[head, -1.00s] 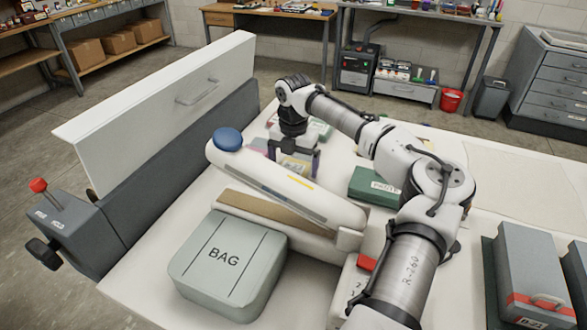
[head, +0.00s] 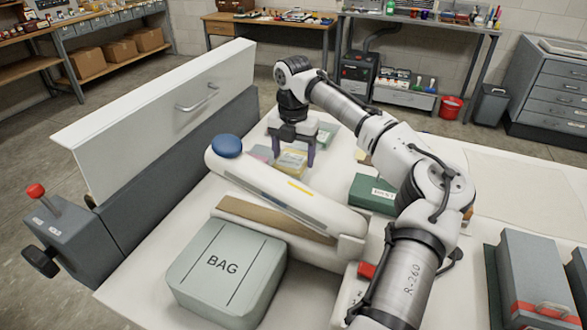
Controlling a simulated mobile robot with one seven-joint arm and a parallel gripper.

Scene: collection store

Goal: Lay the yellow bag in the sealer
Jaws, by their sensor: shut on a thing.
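The yellow bag (head: 291,163) is a small flat packet behind the sealer, between the fingers of my gripper (head: 293,162). My gripper points down and is shut on it. I cannot tell whether the bag touches the table. The sealer (head: 285,188) is a long white bar with a blue knob (head: 227,146) at its left end, and a brown strip (head: 272,218) runs along its front. It lies diagonally on the white table, in front of my gripper.
A pink packet (head: 262,153) lies left of my gripper. A dark green box (head: 373,192) stands to the right. A tall white panel (head: 165,115) edges the table's left side.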

